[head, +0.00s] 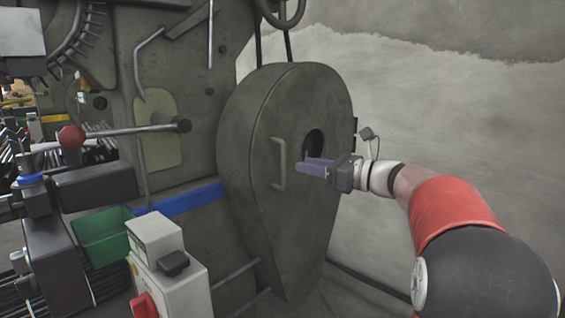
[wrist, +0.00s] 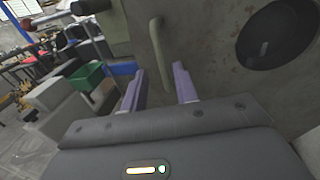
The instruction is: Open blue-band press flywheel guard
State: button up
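The flywheel guard (head: 258,130) is a large grey-green teardrop cover on the side of the press with the blue band (head: 192,199). It looks shut against the machine. A pale vertical bar handle (head: 280,163) is on its face, left of a dark round hole (head: 314,142). The handle (wrist: 160,55) also shows in the wrist view, beyond my fingertips, with the dark hole (wrist: 278,34) at upper right. My gripper (head: 302,168) has purple fingers, is just right of the handle in the head view, and is empty. In the wrist view its fingers (wrist: 158,80) are spread apart.
A white control box with a red knob (head: 146,304) stands in front at lower left, near a green bin (head: 103,236). A red-ball lever (head: 72,137) sticks out at left. A concrete wall (head: 430,110) is behind my arm at right.

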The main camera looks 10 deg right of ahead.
aim_at(284, 183)
jog(key=x, duration=0.7)
jog(key=shift+w+a+r, duration=0.1)
jog(key=shift+w+a, duration=0.15)
jog(key=shift+c, duration=0.2)
grip_shut()
